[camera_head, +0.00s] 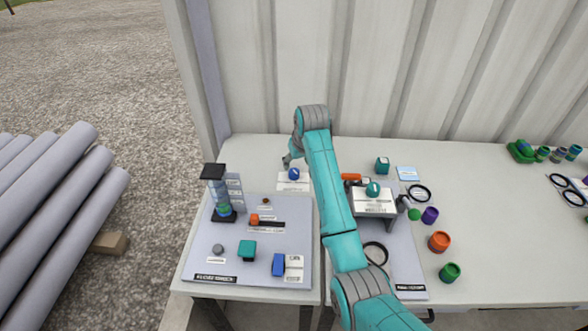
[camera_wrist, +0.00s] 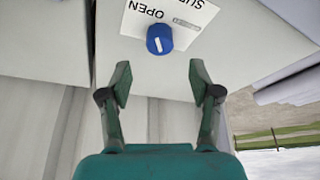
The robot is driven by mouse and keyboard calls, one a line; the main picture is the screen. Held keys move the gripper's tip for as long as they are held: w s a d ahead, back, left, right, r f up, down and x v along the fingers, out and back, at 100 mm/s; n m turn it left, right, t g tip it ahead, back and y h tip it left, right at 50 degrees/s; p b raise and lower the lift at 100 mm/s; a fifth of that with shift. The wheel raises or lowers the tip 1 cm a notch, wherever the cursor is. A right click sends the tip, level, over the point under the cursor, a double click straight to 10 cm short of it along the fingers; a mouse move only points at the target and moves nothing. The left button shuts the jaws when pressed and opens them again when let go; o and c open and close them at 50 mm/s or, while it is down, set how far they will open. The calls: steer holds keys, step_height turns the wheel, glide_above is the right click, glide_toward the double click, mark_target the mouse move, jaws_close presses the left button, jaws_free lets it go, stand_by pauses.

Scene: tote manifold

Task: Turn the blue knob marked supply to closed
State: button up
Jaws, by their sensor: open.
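The blue knob (camera_wrist: 160,39) shows in the wrist view on a white label plate (camera_wrist: 186,14) that reads "OPEN" and the start of another word, "SU". A white line on the knob's face is near upright in the picture. In the head view my gripper (camera_head: 288,158) is beside the knob, partly hidden by my arm. The "closed" marking is not visible.
A dark-topped column (camera_head: 212,172) stands on the left panel (camera_head: 215,285), with a teal block (camera_head: 247,248) and a blue block (camera_head: 278,265). A white stand (camera_head: 376,199) is right of my arm. Several coloured cups, including an orange one (camera_head: 439,241), stand farther right. A corrugated wall (camera_head: 400,70) closes the back.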

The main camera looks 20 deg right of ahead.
mark_target(294, 171)
steer(key=x, duration=0.6)
steer(key=shift+w+f, duration=0.1)
steer(key=shift+f, duration=0.1)
steer(key=c, duration=1.1)
